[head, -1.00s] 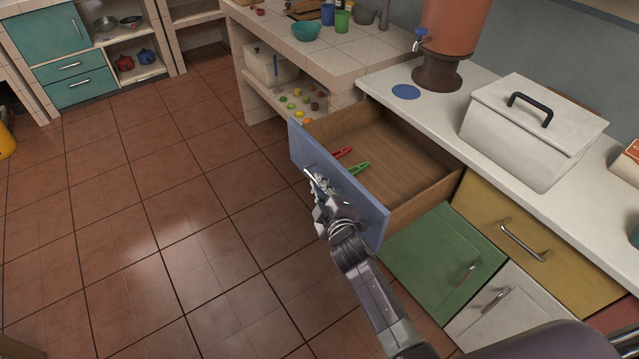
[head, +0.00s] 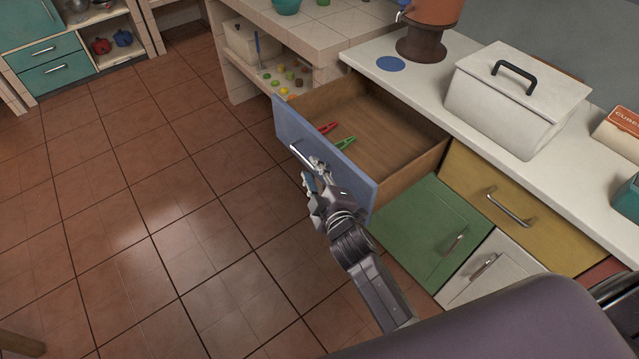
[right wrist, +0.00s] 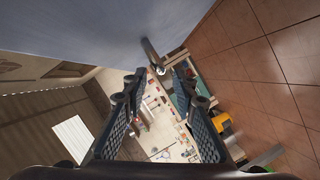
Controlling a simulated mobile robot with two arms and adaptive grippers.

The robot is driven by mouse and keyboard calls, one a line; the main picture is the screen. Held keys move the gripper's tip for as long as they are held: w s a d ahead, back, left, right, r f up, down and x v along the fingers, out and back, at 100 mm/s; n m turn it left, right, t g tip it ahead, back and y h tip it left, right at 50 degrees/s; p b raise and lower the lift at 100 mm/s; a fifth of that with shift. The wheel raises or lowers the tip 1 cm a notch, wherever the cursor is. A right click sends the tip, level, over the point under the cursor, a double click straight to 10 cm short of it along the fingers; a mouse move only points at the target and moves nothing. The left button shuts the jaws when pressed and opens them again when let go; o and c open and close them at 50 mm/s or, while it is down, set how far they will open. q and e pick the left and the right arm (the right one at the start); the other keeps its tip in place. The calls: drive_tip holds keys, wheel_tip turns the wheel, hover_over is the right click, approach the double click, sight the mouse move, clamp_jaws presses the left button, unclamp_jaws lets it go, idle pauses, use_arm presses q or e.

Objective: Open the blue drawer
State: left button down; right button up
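The blue drawer (head: 325,158) is pulled well out from under the white counter, and its wooden inside shows. A red clip and a green clip (head: 345,143) lie in it. Its metal handle (head: 303,156) is on the blue front. My right gripper (head: 311,184) is just in front of and below the handle. In the right wrist view my right gripper (right wrist: 160,82) has its fingers spread, with the handle's end (right wrist: 154,63) near the tips and not clamped. The blue front fills the top of that view. My left gripper is not in view.
A green door (head: 425,230), a yellow drawer (head: 520,205) and a white door (head: 488,268) are below the counter. A white lidded box (head: 515,100) and an orange dispenser (head: 432,12) stand on top. The tiled floor (head: 140,220) to the left is open.

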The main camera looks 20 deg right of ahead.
drive_tip(key=v, duration=0.6)
drive_tip(key=shift+s, duration=0.1)
idle(0.3)
drive_tip(key=s+f+m+g, duration=0.15)
drive_tip(key=s+f, duration=0.35)
drive_tip(key=f, duration=0.5)
drive_tip(key=s+f+m+g, duration=0.1)
drive_tip(key=s+f+g, duration=0.3)
drive_tip(key=f, duration=0.7)
drive_tip(key=s+f+m+g, duration=0.1)
drive_tip(key=s+f+g, duration=0.1)
drive_tip(key=s+f, duration=0.6)
drive_tip(key=s+d+f+m+g, duration=0.3)
drive_tip(key=s+f, duration=0.6)
drive_tip(key=s, duration=0.5)
drive_tip(key=s+d+f+m+g, duration=0.3)
drive_tip(key=s+f, duration=0.7)
drive_tip(key=s, duration=0.5)
drive_tip(key=shift+d+f+g+h, duration=0.3)
drive_tip(key=shift+d+g, duration=0.15)
drive_tip(key=shift+d, duration=0.25)
